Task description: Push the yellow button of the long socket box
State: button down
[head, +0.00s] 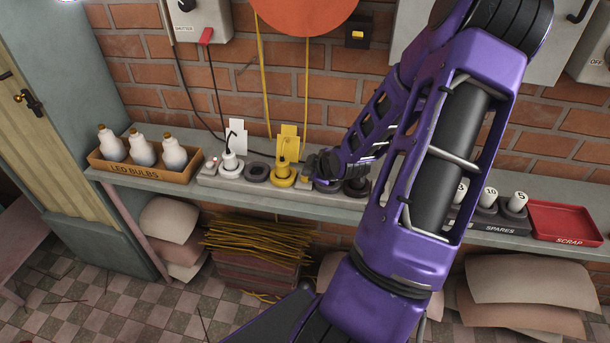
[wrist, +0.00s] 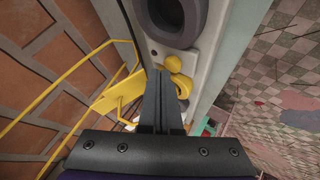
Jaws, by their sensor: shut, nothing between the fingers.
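The long socket box (head: 268,188) lies on the shelf against the brick wall and holds a row of round sockets. A white plug (head: 230,163) and a yellow plug (head: 283,174) with a yellow tag stand in it. In the head view my gripper (head: 318,165) is over the box, just right of the yellow plug. In the wrist view my gripper (wrist: 160,72) is shut and empty. A small rounded yellow piece (wrist: 174,63), perhaps the yellow button, shows right beside its fingertips; I cannot tell if they touch. The fingers hide part of the yellow plug (wrist: 181,86).
A box of LED bulbs (head: 140,170) stands left of the socket box. A spares rack (head: 497,228) and a red scrap tray (head: 564,222) stand to the right. Yellow cords (head: 263,80) hang behind the socket box, near my gripper. My arm hides part of the shelf.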

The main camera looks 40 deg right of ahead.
notch_tip(320, 180, up, 3)
jog(key=p, duration=0.3)
jog(key=shift+r, duration=0.1)
notch_tip(320, 180, up, 3)
jog(key=shift+f, duration=0.1)
jog(key=shift+w, duration=0.1)
dwell(0.6)
